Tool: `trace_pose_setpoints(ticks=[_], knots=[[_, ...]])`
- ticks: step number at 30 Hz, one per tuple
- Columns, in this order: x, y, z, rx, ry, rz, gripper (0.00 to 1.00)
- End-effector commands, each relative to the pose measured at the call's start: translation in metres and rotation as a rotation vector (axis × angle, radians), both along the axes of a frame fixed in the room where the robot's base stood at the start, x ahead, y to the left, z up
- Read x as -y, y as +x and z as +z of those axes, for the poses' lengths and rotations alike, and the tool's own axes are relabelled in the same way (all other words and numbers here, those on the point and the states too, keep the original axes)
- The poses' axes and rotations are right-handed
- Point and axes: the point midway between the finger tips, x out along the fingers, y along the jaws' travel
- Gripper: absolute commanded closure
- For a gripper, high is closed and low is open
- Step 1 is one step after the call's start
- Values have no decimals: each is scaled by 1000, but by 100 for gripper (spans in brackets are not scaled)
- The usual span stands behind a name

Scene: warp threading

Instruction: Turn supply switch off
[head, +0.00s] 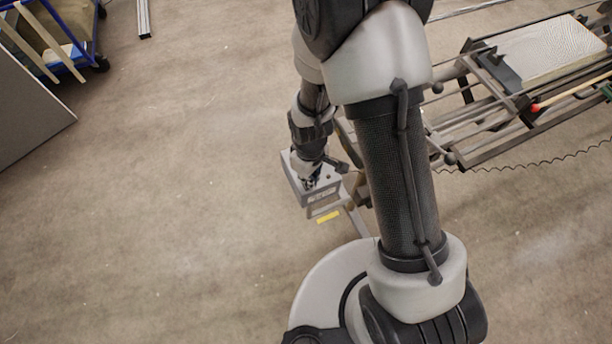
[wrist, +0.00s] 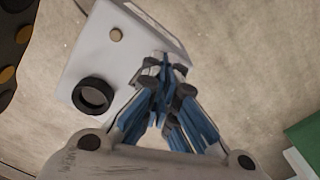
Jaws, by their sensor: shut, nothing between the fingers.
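My gripper (head: 310,182) is over the box in the head view. In the wrist view my gripper (wrist: 163,68) is shut and empty, with its fingertips at the right side of the box face. The fingers hide that part, and I cannot tell whether they touch. The switch is not clearly visible.
A machine frame with a pale woven panel (head: 550,48) stands at the upper right, with bars reaching toward the box. A blue cart (head: 70,50) and a grey panel (head: 25,110) are at the upper left. The floor left of the box is clear.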

Motion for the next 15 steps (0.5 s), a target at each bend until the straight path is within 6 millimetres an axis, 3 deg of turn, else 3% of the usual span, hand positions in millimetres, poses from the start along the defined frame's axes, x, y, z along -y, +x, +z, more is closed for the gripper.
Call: trace_pose_setpoints(ticks=[15], knots=[[0,0,43,1,0,0,100]])
